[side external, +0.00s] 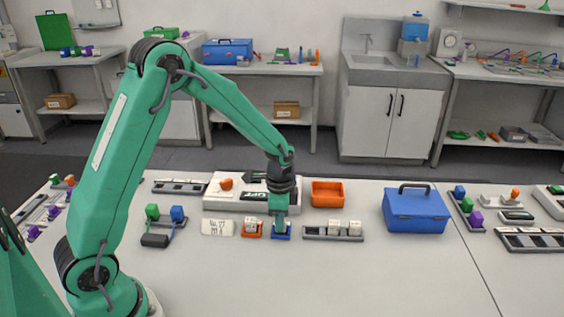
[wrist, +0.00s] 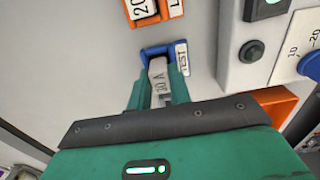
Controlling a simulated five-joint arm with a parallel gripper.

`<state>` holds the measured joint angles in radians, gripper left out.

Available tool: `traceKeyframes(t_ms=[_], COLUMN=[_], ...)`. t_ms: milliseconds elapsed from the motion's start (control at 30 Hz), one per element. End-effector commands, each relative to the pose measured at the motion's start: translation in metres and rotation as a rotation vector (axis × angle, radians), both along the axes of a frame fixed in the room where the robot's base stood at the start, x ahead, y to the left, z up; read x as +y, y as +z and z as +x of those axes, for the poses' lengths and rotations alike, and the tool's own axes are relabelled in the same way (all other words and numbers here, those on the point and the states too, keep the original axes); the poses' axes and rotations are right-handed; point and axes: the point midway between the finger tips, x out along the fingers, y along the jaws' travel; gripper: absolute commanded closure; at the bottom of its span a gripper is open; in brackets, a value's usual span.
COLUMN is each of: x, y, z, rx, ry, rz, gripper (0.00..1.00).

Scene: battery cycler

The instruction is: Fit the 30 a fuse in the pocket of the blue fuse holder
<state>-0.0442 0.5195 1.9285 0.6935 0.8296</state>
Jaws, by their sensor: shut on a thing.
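The blue fuse holder (side external: 281,237) sits on the white table under my gripper (side external: 280,224). In the wrist view the blue holder (wrist: 147,52) is just beyond the fingertips, with a white TEST label on its right side. My gripper (wrist: 157,88) is shut on a pale fuse (wrist: 157,75) with dark lettering that seems to end in "0 A". The fuse's far end is at the holder's opening, between its blue walls. I cannot tell how deep it sits. In the side view the fingers hide the fuse.
An orange holder (side external: 252,229) with a white fuse stands close left. A grey rack (side external: 313,236) with several white fuses stands close right. Behind are the white cycler unit (side external: 200,203) and an orange bin (side external: 327,194). A blue toolbox (side external: 416,211) is farther right. The table front is clear.

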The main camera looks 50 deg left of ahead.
Motion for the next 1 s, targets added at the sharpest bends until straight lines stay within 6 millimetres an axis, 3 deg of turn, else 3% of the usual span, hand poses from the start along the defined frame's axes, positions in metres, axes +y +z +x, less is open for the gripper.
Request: traceKeyframes(t_ms=[367, 400, 500, 533, 1000], x=[0.0, 0.0, 0.0, 0.0, 0.0001], y=[-0.0041, -0.0041, -0.004, -0.0039, 0.0041], z=[0.0, 0.0, 0.0, 0.0, 0.0005], rx=[0.0, 0.0, 0.0, 0.0, -0.001], ry=[0.0, 0.0, 0.0, 0.0, 0.0], rz=[0.0, 0.0, 0.0, 0.0, 0.0], gripper=[1.0, 0.77, 0.57, 0.55, 0.55])
